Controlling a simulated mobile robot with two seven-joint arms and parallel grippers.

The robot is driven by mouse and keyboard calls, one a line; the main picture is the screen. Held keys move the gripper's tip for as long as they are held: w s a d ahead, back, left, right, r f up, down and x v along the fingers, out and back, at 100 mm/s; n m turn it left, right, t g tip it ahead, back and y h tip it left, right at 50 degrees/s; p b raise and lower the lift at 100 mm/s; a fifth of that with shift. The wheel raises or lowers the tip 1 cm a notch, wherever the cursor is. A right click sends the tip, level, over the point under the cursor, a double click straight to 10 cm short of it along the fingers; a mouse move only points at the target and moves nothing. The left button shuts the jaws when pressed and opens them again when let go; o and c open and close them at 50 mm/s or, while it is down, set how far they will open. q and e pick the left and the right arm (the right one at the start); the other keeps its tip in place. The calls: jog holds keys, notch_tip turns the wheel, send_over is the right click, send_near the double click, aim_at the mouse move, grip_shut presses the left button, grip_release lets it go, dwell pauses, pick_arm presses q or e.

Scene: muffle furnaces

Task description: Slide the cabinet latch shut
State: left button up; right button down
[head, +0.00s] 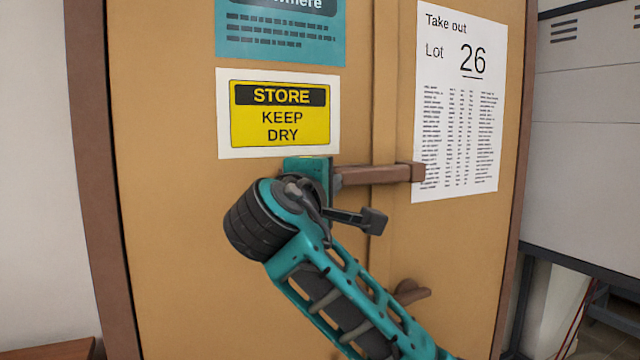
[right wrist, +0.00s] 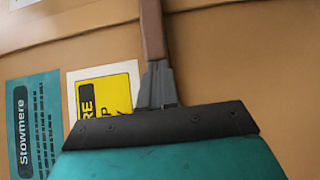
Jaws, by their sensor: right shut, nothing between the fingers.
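The cabinet (head: 180,230) is tan with a brown frame and fills most of the head view. Its brown latch bar (head: 375,174) lies level across the seam between the two doors. The bar's right end is at a brown block (head: 417,172) on the right door; I cannot tell how deep it sits there. My right gripper (head: 333,180) is at the bar's left end, its fingers mostly hidden. In the right wrist view the gripper (right wrist: 156,68) is shut and empty, its tips against or very near the end of the latch bar (right wrist: 152,30). My left gripper is not in view.
A brown handle (head: 411,292) sticks out lower on the right door, close to my right arm. A yellow "STORE KEEP DRY" sign (head: 280,113), a teal poster (head: 280,40) and a white "Lot 26" sheet (head: 460,100) are on the doors. A grey unit (head: 585,150) stands at right.

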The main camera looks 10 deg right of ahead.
jog(key=shift+d, duration=0.1)
jog(key=v, duration=1.3)
jog(key=shift+b, duration=0.4)
